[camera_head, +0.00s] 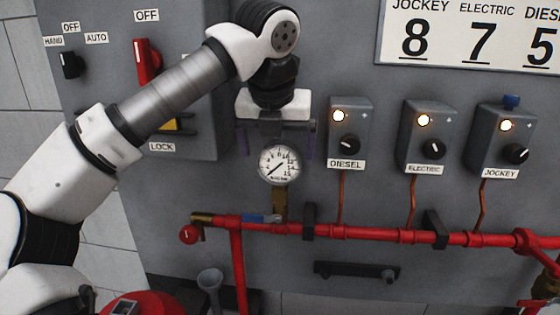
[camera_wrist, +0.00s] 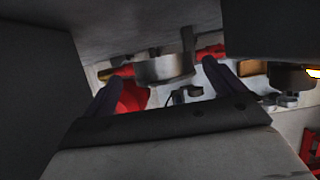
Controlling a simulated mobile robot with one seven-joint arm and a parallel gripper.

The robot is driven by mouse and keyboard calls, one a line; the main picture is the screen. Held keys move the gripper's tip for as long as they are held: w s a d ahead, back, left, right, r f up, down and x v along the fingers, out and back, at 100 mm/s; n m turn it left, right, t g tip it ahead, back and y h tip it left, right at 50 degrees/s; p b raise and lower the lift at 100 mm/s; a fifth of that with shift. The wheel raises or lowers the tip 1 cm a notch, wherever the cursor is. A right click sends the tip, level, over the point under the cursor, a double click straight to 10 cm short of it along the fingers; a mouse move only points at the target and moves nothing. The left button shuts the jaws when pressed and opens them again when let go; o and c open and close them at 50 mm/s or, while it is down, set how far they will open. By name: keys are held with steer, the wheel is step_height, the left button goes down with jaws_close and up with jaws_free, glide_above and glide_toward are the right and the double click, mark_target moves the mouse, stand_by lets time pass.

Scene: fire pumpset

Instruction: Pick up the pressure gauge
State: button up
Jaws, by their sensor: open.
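The pressure gauge (camera_head: 279,165) has a round white dial and sits upright on a brass fitting above the red pipe in the head view. In the wrist view the gauge (camera_wrist: 164,68) shows edge-on as a grey metal rim between the two fingers. My gripper (camera_head: 279,153) is open, pointing down from above the gauge, with one dark finger on each side of its upper part. In the wrist view my gripper (camera_wrist: 161,78) has a visible gap beside the gauge's rim on each side. The back of the gauge is hidden in the head view.
The red pipe (camera_head: 370,234) runs below the gauge, with a blue valve handle (camera_head: 260,218) close to the brass fitting. The diesel switch box (camera_head: 350,128) stands close to the right of my gripper. A grey control cabinet (camera_head: 205,125) is at the left.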

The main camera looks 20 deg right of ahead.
mark_target(280, 164)
steer(key=shift+p+x, duration=1.25)
steer(key=shift+x, duration=1.35)
steer(key=shift+s+d, duration=0.1)
steer(key=shift+d, duration=0.05)
steer(key=c, duration=1.2)
